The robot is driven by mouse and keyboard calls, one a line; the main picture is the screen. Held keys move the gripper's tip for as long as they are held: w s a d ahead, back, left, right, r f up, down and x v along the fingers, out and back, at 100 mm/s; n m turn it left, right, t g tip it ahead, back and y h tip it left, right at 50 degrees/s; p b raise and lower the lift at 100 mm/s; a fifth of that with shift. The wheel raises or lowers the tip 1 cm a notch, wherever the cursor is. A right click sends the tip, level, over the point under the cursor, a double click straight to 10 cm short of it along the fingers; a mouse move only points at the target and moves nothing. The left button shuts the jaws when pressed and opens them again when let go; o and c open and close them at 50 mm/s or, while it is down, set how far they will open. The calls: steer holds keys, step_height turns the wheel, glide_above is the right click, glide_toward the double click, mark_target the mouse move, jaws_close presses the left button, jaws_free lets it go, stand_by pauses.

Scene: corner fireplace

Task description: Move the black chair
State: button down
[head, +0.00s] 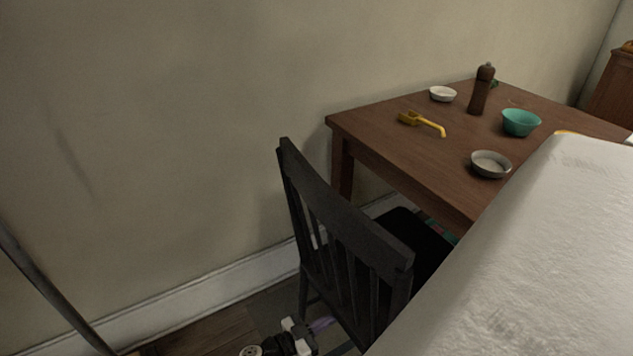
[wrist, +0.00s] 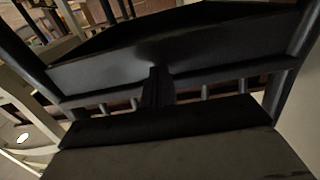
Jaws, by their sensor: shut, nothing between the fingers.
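The black chair (head: 345,245) stands upright at the wooden table's near left side in the head view, with its slatted back toward me and its seat partly under the tabletop. In the wrist view, black chair parts (wrist: 100,72) fill the upper picture, with a broad panel, rails and legs. My gripper (wrist: 157,72) points at the broad panel with its dark fingers together and empty. I cannot tell whether the fingertips touch the chair. In the head view, part of my arm shows low behind the chair back, and the fingertips are not clear.
The wooden table (head: 395,150) holds a teal bowl (head: 520,123), a grey bowl (head: 490,164), a white bowl (head: 443,94), a yellow scoop (head: 422,122) and a brown mill (head: 481,90). A large white surface (head: 540,260) blocks the lower right. A wall (head: 150,130) stands left.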

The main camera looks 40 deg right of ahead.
steer(key=shift+s, duration=0.15)
steer(key=v, duration=1)
steer(key=shift+w, duration=0.25)
steer(key=shift+w, duration=0.1)
